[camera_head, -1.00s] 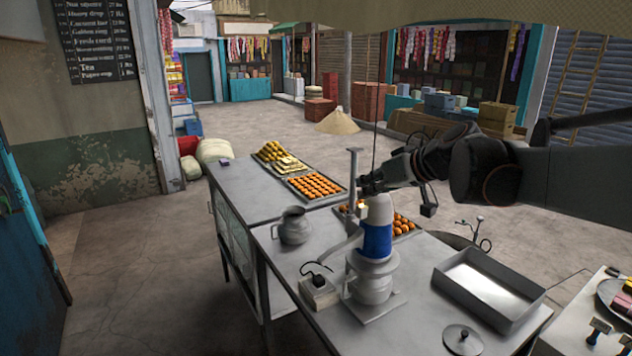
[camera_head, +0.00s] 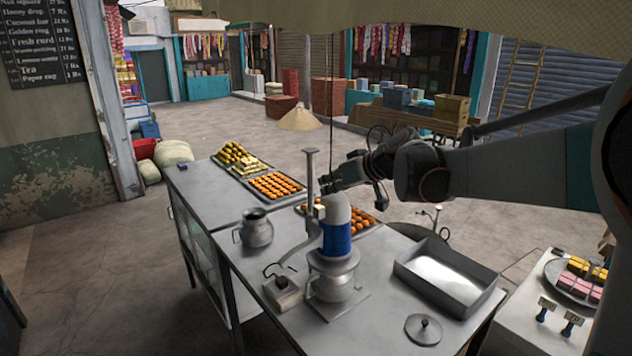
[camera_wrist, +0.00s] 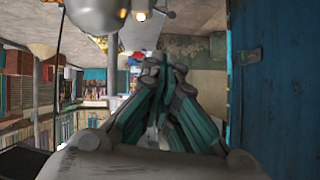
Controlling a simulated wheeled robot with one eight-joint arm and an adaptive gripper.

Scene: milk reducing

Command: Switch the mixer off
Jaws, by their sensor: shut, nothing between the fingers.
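The mixer (camera_head: 337,238), with a white top, a blue band and a metal lower part, stands upright on the metal table (camera_head: 215,205) in the head view. A small pale box (camera_head: 284,294) with a dark knob or plug and a black cord sits at its left foot. I cannot tell which part is the switch. My gripper (camera_head: 326,184) is beside and just behind the mixer's top in the picture; contact cannot be told. In the wrist view my gripper (camera_wrist: 165,66) has its fingers drawn together, with nothing visible between them.
A metal pot (camera_head: 256,230) stands left of the mixer, and an upright metal post (camera_head: 309,165) rises behind it. An empty metal tray (camera_head: 447,275) and a round lid (camera_head: 423,329) lie to the right. Trays of orange sweets (camera_head: 276,186) sit at the back.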

